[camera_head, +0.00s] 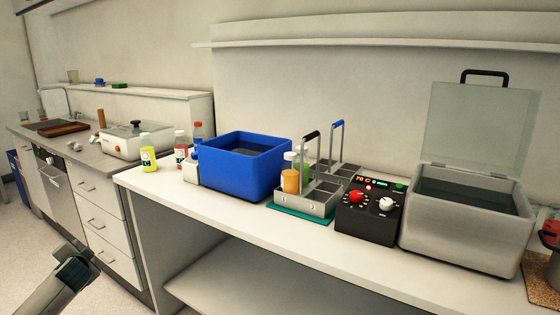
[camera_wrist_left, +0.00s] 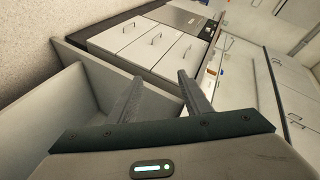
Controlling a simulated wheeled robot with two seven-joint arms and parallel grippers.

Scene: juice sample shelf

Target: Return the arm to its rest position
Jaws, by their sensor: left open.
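My left gripper (camera_head: 78,256) is at the lower left of the head view, in front of the drawer cabinet and away from the bench. In the left wrist view its two fingers (camera_wrist_left: 160,84) are spread apart with nothing between them. That view looks down past the fingers at white drawers (camera_wrist_left: 150,45) with dark handles. My right gripper is not in view. A yellow-green bottle (camera_head: 148,152) and a red-labelled bottle (camera_head: 181,150) stand on the white bench (camera_head: 150,183). An orange bottle (camera_head: 290,176) stands in the grey rack (camera_head: 308,205).
A blue bin (camera_head: 241,174), a black control box (camera_head: 368,214) with a lit display, and an open-lidded grey bath (camera_head: 462,234) line the bench. A side counter (camera_head: 88,158) holds a white appliance (camera_head: 134,142). The floor (camera_head: 120,292) near my left gripper is clear.

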